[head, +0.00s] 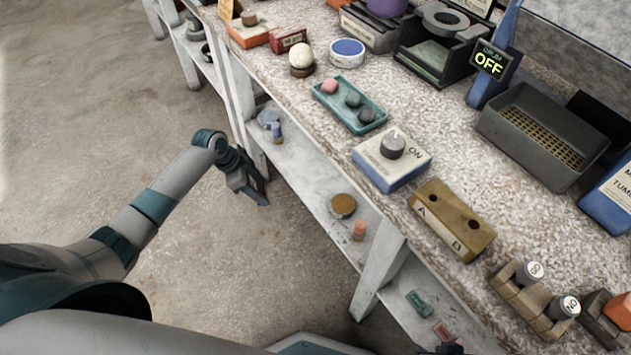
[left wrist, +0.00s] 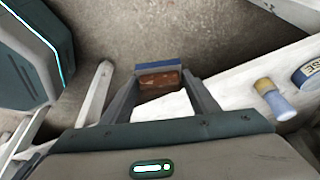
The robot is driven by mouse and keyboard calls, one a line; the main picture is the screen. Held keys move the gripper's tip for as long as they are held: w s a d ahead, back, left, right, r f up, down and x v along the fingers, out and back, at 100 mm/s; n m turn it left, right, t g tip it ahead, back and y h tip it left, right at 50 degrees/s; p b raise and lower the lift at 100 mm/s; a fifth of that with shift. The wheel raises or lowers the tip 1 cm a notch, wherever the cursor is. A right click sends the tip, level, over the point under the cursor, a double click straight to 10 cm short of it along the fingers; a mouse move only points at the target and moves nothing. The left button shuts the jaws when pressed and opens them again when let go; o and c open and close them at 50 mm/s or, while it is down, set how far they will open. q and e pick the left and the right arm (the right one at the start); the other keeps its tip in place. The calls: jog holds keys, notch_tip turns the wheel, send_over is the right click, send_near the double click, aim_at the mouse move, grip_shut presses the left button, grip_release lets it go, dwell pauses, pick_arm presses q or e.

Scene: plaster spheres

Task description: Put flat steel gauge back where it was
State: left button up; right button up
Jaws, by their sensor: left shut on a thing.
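My left gripper (head: 252,192) hangs beside the bench's front edge, low near the lower shelf, over the floor side. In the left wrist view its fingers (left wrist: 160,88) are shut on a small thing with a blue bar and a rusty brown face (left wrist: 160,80). I cannot tell from this angle whether it is the flat steel gauge. In the head view the held thing is not clear. No other flat steel gauge can be made out. My right gripper is not clearly in view.
The bench top (head: 300,80) holds a teal tray (head: 330,100), a knob box (head: 400,178), a wooden block (head: 440,205) and a dark mesh bin (head: 500,140). The lower shelf (head: 300,165) holds a brown disc (head: 343,206) and small pieces. A bench leg (head: 375,275) stands nearby. Floor at left is clear.

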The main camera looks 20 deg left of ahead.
pick_arm(q)
jog(key=w+d, duration=0.2)
jog(key=d, duration=0.1)
jog(key=w+d, duration=0.2)
jog(key=d, duration=0.2)
jog(key=w+d, duration=0.2)
jog(key=d, duration=0.2)
jog(key=shift+w+d+r, duration=0.1)
jog(key=shift+w+d, duration=0.05)
jog(key=shift+w, duration=0.15)
jog(key=w+d, duration=0.1)
jog(key=d, duration=0.2)
jog(key=shift+w+d, duration=0.1)
jog(key=shift+w, duration=0.3)
jog(key=shift+d+f, duration=0.1)
jog(key=shift+f, duration=0.2)
jog(key=shift+f, duration=0.1)
jog(key=o, duration=0.9)
